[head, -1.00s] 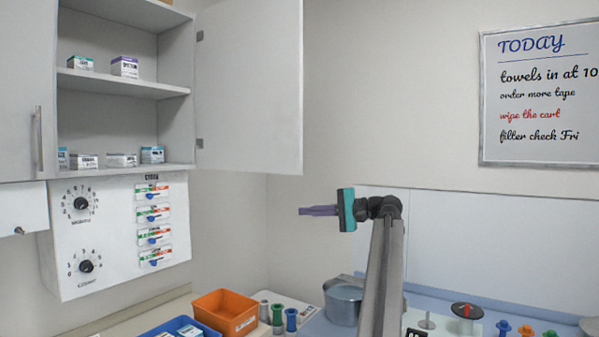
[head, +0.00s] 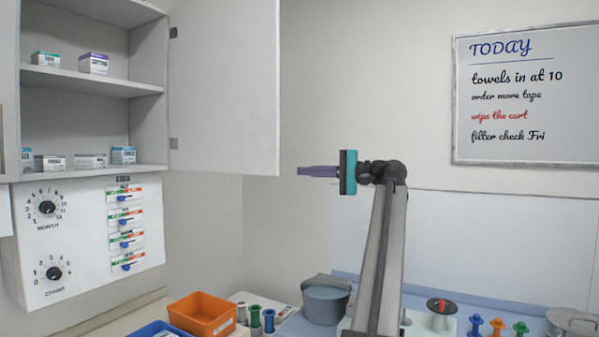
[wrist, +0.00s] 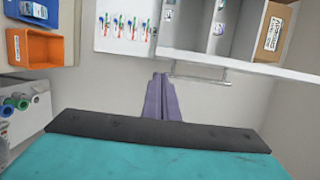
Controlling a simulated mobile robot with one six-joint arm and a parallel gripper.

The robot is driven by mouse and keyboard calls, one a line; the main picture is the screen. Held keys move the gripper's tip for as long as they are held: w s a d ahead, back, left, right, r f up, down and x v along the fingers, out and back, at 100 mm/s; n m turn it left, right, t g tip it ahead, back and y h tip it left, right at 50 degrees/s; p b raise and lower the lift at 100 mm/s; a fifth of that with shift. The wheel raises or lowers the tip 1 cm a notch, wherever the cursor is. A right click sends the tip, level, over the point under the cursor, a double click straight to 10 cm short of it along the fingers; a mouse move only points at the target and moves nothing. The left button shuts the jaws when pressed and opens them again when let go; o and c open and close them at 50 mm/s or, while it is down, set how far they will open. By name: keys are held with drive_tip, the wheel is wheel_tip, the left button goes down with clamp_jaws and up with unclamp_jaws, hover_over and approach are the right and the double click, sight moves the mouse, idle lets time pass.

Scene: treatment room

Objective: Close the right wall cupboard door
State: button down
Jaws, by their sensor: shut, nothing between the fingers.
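The right wall cupboard door (head: 228,90) stands wide open, hinged at the right side of the open cupboard (head: 95,86). Its inner face shows in the head view. My gripper (head: 300,171) is to the right of the door's lower free corner, at about the height of its bottom edge. A small gap shows between them in the picture; the depth between them is unclear. The purple fingers are together and empty, and point left. In the wrist view, the fingers (wrist: 162,98) point up towards a white panel edge with a bar handle (wrist: 200,75).
Small boxes stand on the cupboard shelves. A panel with dials and sliders (head: 85,235) hangs below. An orange bin (head: 203,314), a pot (head: 326,300) and spools stand on the counter. A whiteboard (head: 525,95) hangs at right. The space around my gripper looks clear.

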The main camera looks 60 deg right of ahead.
sight(278, 171)
drive_tip(key=shift+p+x, duration=1.5)
drive_tip(key=shift+x, duration=3.2)
drive_tip(key=shift+s+a, duration=0.15)
